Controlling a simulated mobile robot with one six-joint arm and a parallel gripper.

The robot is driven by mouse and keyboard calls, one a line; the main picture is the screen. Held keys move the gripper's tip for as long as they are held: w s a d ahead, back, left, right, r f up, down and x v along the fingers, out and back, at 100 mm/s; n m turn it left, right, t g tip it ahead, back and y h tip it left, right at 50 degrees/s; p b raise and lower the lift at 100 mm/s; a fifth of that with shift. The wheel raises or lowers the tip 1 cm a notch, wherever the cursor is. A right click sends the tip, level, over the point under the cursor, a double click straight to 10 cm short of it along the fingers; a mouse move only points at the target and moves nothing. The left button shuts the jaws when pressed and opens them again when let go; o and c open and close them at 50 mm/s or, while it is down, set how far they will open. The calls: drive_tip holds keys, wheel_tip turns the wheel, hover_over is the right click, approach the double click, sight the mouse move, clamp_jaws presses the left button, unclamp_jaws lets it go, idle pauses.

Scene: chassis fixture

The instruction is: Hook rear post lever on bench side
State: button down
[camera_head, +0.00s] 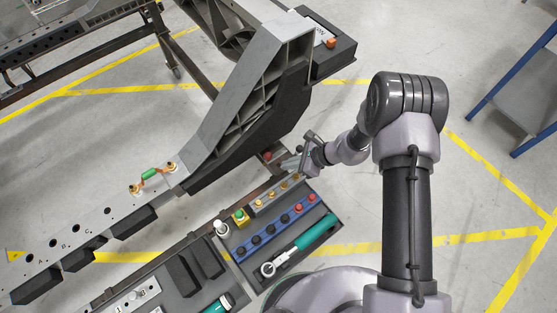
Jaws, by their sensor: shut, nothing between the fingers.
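A grey chassis rail (100,218) with lettered holes runs from lower left up to a ribbed bracket (262,85). On the rail, a green-handled part (150,175) with copper-coloured ends lies between two brass-coloured fittings. I cannot tell which part is the rear post lever. My gripper (299,168) is shut and empty, beside the dark bracket's lower end and above the far end of the bench tray. Its fingertips are small in view and apart from both green parts.
A blue-framed table (520,95) stands right. Floor between is clear.

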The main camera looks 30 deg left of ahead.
drive_tip(key=d+r, duration=0.1)
drive_tip(key=d+r+p, duration=0.1)
drive_tip(key=d+r, duration=0.1)
drive_tip(key=r, duration=0.1)
drive_tip(key=shift+s+d, duration=0.35)
drive_tip(key=w+d+r+n+t, duration=0.1)
drive_tip(key=d+r+n, duration=0.15)
drive_tip(key=r, duration=0.85)
drive_tip(key=w+d+r+n+t, duration=0.15)
drive_tip(key=d+r, duration=0.25)
drive_tip(key=r, duration=0.8)
drive_tip(key=s+d+r+n+t+h, duration=0.5)
drive_tip(key=s+d+r+n+h, duration=0.1)
drive_tip(key=s+d+r, duration=0.9)
drive_tip(key=d+r, duration=0.2)
drive_tip(key=d, duration=0.2)
drive_tip(key=shift+s+n, duration=0.15)
drive_tip(key=shift+n, duration=0.15)
drive_tip(key=shift+t, duration=0.25)
